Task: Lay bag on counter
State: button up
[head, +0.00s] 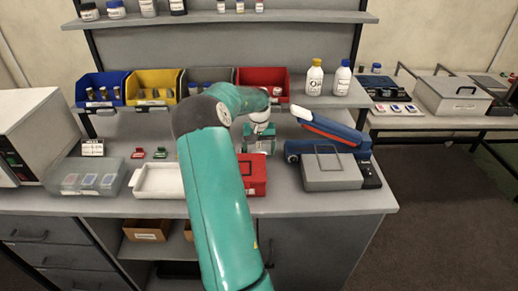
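The grey counter (335,202) runs across the middle of the head view. My teal arm reaches over it from the bottom of the picture. My gripper (258,150) is low over the counter, behind a red box (253,182) and left of a blue device with a raised lid (325,135). The gripper is small and partly covered by my arm, so I cannot tell whether it is open or shut, or whether it holds anything. I cannot make out a bag for certain anywhere in view.
A white tray (158,195) and a clear box (70,192) stand on the left. Coloured bins, such as a yellow one (153,97), line the back under a shelf (215,17). White bottles (314,78) stand back right. The counter's front right corner is bare.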

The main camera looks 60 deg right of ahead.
aim_at(259, 148)
jog(key=shift+f, duration=0.1)
jog(key=o, duration=1)
notch_tip(259, 148, up, 12)
jog(key=shift+r, duration=0.2)
